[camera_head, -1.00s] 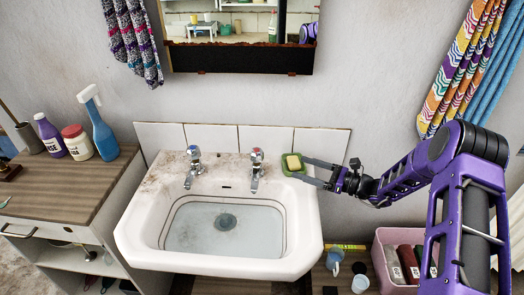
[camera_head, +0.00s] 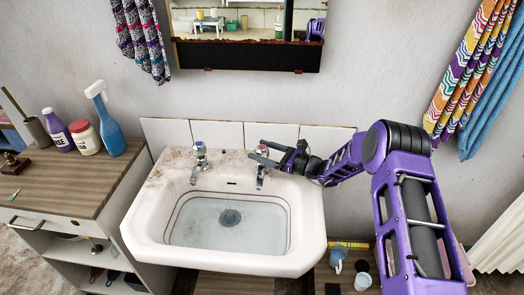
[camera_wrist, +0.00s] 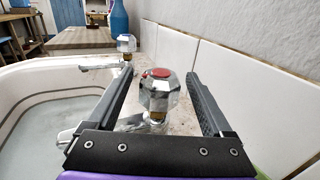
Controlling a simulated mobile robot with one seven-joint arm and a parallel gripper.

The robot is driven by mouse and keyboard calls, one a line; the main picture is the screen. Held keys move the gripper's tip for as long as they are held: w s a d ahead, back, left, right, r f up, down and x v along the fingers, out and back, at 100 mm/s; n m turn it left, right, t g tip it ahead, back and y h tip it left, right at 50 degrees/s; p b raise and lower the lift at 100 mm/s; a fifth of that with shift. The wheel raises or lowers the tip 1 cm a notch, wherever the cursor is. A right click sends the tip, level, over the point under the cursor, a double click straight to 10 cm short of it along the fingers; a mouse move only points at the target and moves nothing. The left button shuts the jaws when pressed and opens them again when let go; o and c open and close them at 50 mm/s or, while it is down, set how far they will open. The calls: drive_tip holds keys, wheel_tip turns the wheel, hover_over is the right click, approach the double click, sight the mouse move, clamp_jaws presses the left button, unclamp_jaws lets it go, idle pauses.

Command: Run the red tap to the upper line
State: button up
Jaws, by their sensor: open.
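The red tap (camera_wrist: 158,92), a faceted clear knob with a red cap, stands between the two fingers of my gripper (camera_wrist: 159,73) in the wrist view. The fingers are apart, with a gap on each side of the knob. In the head view my gripper (camera_head: 257,150) covers most of the knob, and the red tap's chrome spout (camera_head: 260,180) shows below it. The white basin (camera_head: 142,218) holds still, clear water (camera_head: 205,225) over a dark drain. Dark lines (camera_head: 172,215) run round its inner wall, with the water below the upper one. No stream shows from the spout.
The blue tap (camera_head: 200,162) stands left of the red one. White tiles (camera_head: 222,133) back the basin close behind my gripper. A wooden cabinet (camera_head: 75,190) with bottles stands left. A mirror (camera_head: 245,40) hangs above.

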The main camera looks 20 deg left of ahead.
drive_tip(key=shift+c, duration=0.2)
clamp_jaws()
drive_tip(key=g+b, duration=0.1)
drive_tip(key=b, duration=0.1)
drive_tip(key=n+g+b, duration=0.1)
drive_tip(key=b, duration=0.1)
drive_tip(key=shift+w+f, duration=0.1)
drive_tip(key=shift+f, duration=0.25)
drive_tip(key=n+g+b, duration=0.2)
drive_tip(key=b, duration=0.1)
drive_tip(key=shift+a+r+g, duration=0.1)
drive_tip(key=shift+r+g, duration=0.05)
drive_tip(key=shift+g, duration=0.15)
drive_tip(key=shift+r+n+g+b, duration=0.25)
drive_tip(key=shift+n+g+b, duration=0.05)
drive_tip(key=shift+g+b, duration=0.2)
drive_tip(key=shift+o, duration=0.2)
unclamp_jaws()
